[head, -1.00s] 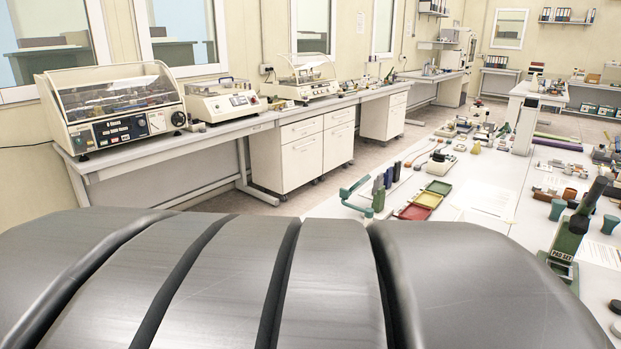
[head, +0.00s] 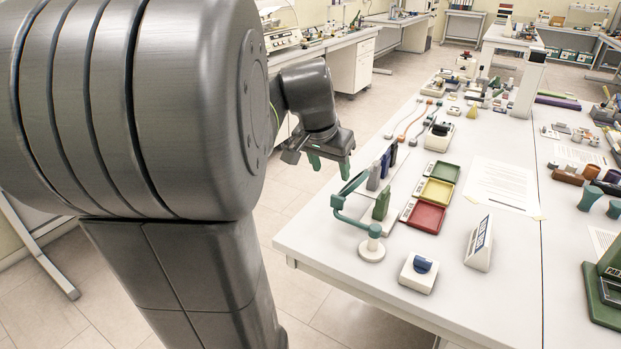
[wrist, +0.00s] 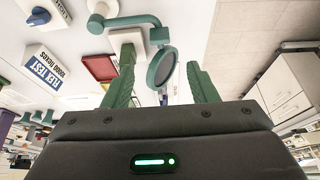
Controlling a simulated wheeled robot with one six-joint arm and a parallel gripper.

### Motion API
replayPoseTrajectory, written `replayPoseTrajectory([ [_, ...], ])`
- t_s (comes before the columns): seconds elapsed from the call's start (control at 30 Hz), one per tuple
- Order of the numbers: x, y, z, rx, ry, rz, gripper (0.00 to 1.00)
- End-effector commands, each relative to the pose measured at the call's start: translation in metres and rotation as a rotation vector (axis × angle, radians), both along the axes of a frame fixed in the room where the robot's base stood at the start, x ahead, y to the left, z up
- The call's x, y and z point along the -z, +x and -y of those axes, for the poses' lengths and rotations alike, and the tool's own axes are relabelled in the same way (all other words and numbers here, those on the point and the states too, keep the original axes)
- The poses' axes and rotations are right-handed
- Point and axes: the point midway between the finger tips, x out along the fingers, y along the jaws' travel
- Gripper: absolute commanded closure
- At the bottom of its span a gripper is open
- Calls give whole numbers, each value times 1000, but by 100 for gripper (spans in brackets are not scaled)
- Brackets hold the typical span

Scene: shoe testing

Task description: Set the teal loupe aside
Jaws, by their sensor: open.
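The teal loupe (head: 350,217) stands near the front left corner of the white table. It has a bent teal arm on a round white base. In the wrist view its round dark lens (wrist: 163,68) shows beyond and between the two fingers, with the arm reaching up to the left. My gripper (head: 330,163) has green fingers that are apart with nothing held. In the head view it is behind and to the left of the loupe, off the table's left edge and apart from the loupe.
A green block (head: 381,205), a grey block (head: 374,175) and blue blocks stand close behind the loupe. Red (head: 428,218), yellow and green trays lie to its right. A white box with a blue knob (head: 419,271) and a sign (head: 479,244) stand in front.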

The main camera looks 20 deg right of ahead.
Motion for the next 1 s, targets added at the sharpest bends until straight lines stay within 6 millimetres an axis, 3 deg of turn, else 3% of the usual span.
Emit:
replayPoseTrajectory([
  [0.3,65,15,19,-1,4,-8,47],
  [0.5,96,24,29,-1,2,-5,47],
  [0.7,110,28,34,-1,2,-4,47],
  [1.0,113,29,35,-2,1,-2,47],
])
